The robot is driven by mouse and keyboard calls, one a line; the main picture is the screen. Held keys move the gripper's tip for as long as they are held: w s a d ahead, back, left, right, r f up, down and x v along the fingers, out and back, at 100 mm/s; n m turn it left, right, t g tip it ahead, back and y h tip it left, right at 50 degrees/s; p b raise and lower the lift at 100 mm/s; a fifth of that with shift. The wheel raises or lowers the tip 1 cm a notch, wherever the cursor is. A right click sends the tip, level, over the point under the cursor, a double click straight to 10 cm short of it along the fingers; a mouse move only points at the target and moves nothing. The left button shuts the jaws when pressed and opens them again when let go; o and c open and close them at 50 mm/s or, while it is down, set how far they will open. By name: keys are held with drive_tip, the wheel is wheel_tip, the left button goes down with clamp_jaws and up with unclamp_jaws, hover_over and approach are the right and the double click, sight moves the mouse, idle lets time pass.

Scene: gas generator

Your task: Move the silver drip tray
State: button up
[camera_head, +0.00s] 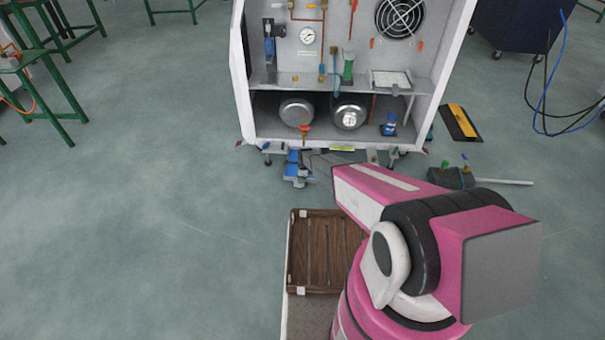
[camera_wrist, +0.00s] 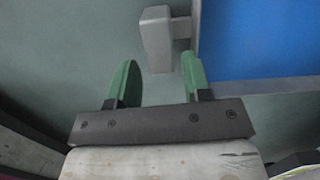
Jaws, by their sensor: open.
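A light silver rectangular tray (camera_head: 390,79) lies on the cabinet's middle shelf, toward its right side, and looks like the drip tray. I cannot make out what is in it. My gripper shows in the wrist view (camera_wrist: 160,82), with two green fingers spread apart and nothing between them. A grey block (camera_wrist: 156,40) is just beyond the fingertips, beside a blue panel (camera_wrist: 262,40) with a grey edge. I cannot tell whether these touch my gripper. In the head view my pink arm hides the gripper. The tray cannot be made out in the wrist view.
The white-framed cabinet (camera_head: 242,75) holds pipes, a gauge (camera_head: 307,35), a green bottle (camera_head: 348,66) and two round metal vessels. A brown slatted crate (camera_head: 325,250) is left of my arm. Blue fittings (camera_head: 297,167) are below the cabinet. Open floor lies left.

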drive_tip(key=shift+a+f, duration=0.2)
drive_tip(key=shift+f, duration=1.5)
drive_tip(key=shift+c, duration=0.3)
clamp_jaws()
drive_tip(key=shift+d, duration=0.1)
